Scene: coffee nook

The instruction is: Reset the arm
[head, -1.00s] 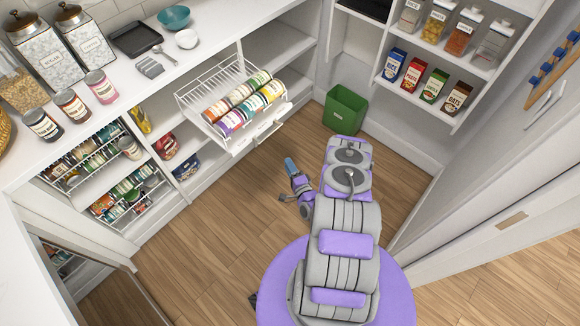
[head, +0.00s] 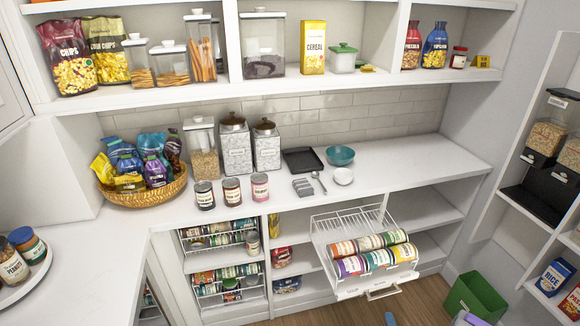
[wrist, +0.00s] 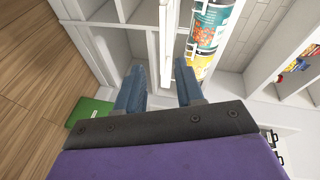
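My gripper (wrist: 160,85) shows in the wrist view with its two blue-grey fingers apart and nothing between them. In the head view only a blue fingertip (head: 390,319) shows at the bottom edge, low in front of the shelves, and a bit of my purple arm shows to its right. The rest of my arm is out of the head view. The pulled-out wire rack (head: 345,228) with several cans (head: 376,259) stands above and behind the fingertip. Cans (wrist: 208,30) also show beyond the fingers in the wrist view, apart from them.
A green bin (head: 474,298) stands on the floor at the right and also shows in the wrist view (wrist: 90,112). The white counter (head: 420,165) holds canisters, jars, a basket (head: 140,195) and a teal bowl (head: 340,154). The rack drawer juts out over the wooden floor (head: 415,300).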

